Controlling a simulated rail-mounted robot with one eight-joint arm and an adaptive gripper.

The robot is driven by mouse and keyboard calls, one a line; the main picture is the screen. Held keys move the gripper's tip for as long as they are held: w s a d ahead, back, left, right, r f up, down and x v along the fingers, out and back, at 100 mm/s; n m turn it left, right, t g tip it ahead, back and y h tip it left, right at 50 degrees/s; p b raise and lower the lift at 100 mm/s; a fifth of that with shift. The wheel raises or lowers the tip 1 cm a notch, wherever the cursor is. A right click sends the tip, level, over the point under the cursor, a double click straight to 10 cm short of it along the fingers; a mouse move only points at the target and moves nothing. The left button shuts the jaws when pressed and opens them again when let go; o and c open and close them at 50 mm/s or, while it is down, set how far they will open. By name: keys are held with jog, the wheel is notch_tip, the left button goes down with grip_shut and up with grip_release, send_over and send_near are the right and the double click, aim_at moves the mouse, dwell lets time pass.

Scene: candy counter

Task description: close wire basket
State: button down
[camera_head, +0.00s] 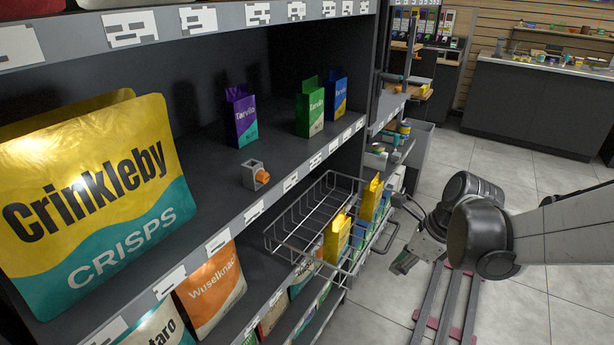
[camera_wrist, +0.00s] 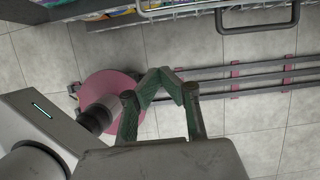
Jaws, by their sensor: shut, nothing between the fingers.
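The wire basket (camera_head: 297,205) juts out from the dark shelf unit in the camera_head view. Yellow and blue packets stand at its right side. In the camera_wrist view, its wire edge (camera_wrist: 190,11) runs along the top, with a dark bar handle (camera_wrist: 258,29) sticking out. My gripper (camera_head: 402,264) is in the open aisle, right of the basket. In the camera_wrist view, my gripper (camera_wrist: 163,76) has its fingertips together, is empty, and is apart from the handle. Part of the basket is hidden behind the packets.
A Crinkleby crisps bag (camera_head: 90,195) stands at the left. Purple (camera_head: 241,118), green (camera_head: 310,108) and blue (camera_head: 336,95) packets stand on the shelf. Floor rails (camera_head: 445,305) run below my arm. A counter (camera_head: 535,105) is at the back; tiled floor lies open between.

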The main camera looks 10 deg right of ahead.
jog(key=b, duration=0.3)
send_near(353, 286)
notch_tip(353, 286, down, 4)
jog(key=s+d, duration=0.1)
jog(key=d, duration=0.1)
jog(key=shift+w+a+f, duration=0.1)
jog(key=shift+w+a, duration=0.45)
jog(key=shift+a, duration=0.25)
jog(key=shift+w+a+f, duration=0.15)
jog(key=shift+w+a, duration=0.4)
jog(key=shift+a, duration=0.2)
